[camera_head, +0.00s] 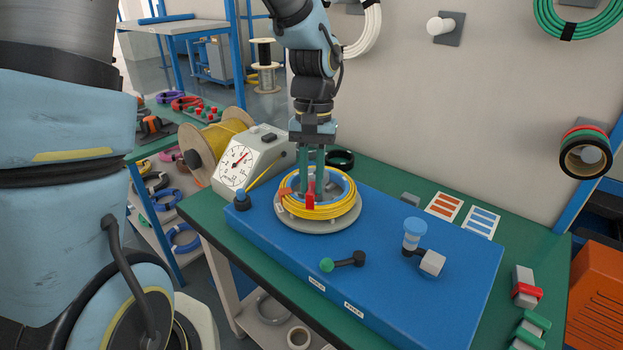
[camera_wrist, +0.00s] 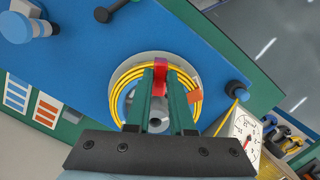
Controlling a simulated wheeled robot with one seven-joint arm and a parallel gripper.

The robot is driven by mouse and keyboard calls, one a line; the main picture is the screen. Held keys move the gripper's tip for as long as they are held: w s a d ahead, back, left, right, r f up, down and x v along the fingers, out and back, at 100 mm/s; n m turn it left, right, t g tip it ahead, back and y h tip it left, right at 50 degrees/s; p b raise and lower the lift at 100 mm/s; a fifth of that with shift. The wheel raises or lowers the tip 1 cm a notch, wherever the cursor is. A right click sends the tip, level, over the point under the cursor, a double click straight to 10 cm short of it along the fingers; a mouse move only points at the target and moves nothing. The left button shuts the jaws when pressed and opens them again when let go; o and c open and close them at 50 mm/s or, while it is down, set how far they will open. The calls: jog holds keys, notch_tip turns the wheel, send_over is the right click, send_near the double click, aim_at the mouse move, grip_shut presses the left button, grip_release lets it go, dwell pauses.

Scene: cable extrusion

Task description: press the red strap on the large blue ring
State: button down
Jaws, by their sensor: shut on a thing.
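A yellow cable coil (camera_head: 340,208) lies around a blue ring-shaped core (camera_head: 347,184) on a round grey plate (camera_head: 322,226). The coil also shows in the wrist view (camera_wrist: 121,90). A red strap (camera_head: 310,202) sits at the coil's near side in the head view. In the wrist view the red strap (camera_wrist: 160,65) is between and just beyond my green fingertips. My gripper (camera_head: 311,187) points down into the coil and is shut on the red strap. Whether the strap touches the core is hidden by the fingers.
The plate stands on a blue board (camera_head: 400,290) on a green table. A dial gauge (camera_head: 240,165) and a yellow cable spool (camera_head: 215,140) are at left. A green-knobbed lever (camera_head: 343,262) and a blue-capped post (camera_head: 412,234) stand to the right. An orange tag (camera_wrist: 195,96) is on the coil.

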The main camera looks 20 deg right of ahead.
aim_at(311, 209)
jog(key=shift+f+b, duration=0.8)
jog(key=shift+f, duration=0.6)
jog(key=shift+f, duration=0.6)
dwell(0.9)
jog(key=c, duration=0.7)
grip_release()
notch_tip(311, 209, up, 8)
jog(key=p, duration=0.7)
jog(key=shift+r, duration=0.1)
